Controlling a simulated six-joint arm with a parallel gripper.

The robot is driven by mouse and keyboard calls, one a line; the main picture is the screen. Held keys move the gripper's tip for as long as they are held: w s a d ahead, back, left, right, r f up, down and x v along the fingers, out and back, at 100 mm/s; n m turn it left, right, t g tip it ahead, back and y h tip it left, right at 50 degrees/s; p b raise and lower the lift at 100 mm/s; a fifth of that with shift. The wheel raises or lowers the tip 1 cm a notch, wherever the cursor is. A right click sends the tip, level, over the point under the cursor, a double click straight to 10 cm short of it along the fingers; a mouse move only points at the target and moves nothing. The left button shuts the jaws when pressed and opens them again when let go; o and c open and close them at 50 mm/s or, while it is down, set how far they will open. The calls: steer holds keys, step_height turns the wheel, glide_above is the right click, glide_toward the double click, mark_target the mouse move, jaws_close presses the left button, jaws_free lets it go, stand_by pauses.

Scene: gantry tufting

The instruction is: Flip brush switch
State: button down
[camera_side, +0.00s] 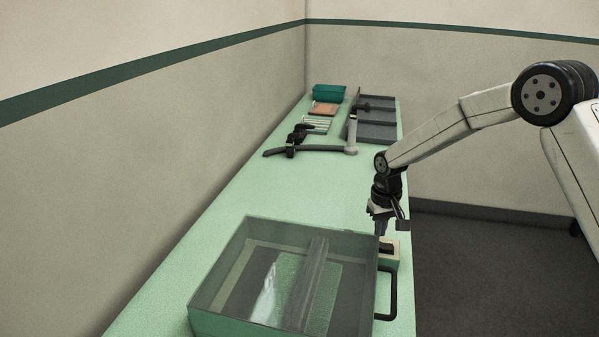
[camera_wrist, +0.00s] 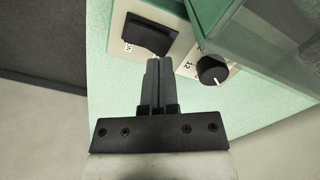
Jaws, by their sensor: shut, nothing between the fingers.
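The brush switch (camera_wrist: 150,35) is a black rocker on a cream plate with a label beside it, at the upper middle of the wrist view. My gripper (camera_wrist: 153,66) is shut and empty, its fingertips at the lower right edge of the rocker. I cannot tell whether they touch it. In the side view my gripper (camera_side: 383,232) points down over a cream control box (camera_side: 391,256) at the right edge of the green table. A black knob (camera_wrist: 211,70) on a cream numbered plate sits to the right of the fingertips.
A clear-walled tufting enclosure (camera_side: 225,270) with a black handle (camera_side: 392,295) stands beside the control box. Dark trays (camera_side: 377,131), a teal bin (camera_side: 328,93) and black tools (camera_side: 290,150) lie at the far end. The middle of the table (camera_side: 270,190) is clear.

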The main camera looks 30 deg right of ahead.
steer(key=shift+f, duration=1.3)
stand_by(1.8)
steer(key=shift+r, duration=3.55)
steer(key=shift+s+a+r, duration=0.1)
steer(key=shift+s+a, duration=0.05)
steer(key=shift+s, duration=0.35)
steer(key=s+a+n+t, duration=0.2)
steer(key=s+a+n, duration=0.1)
steer(key=s, duration=1.6)
steer(key=shift+s+f+t, duration=0.2)
steer(key=shift+s+t, duration=0.1)
steer(key=shift+a, duration=0.1)
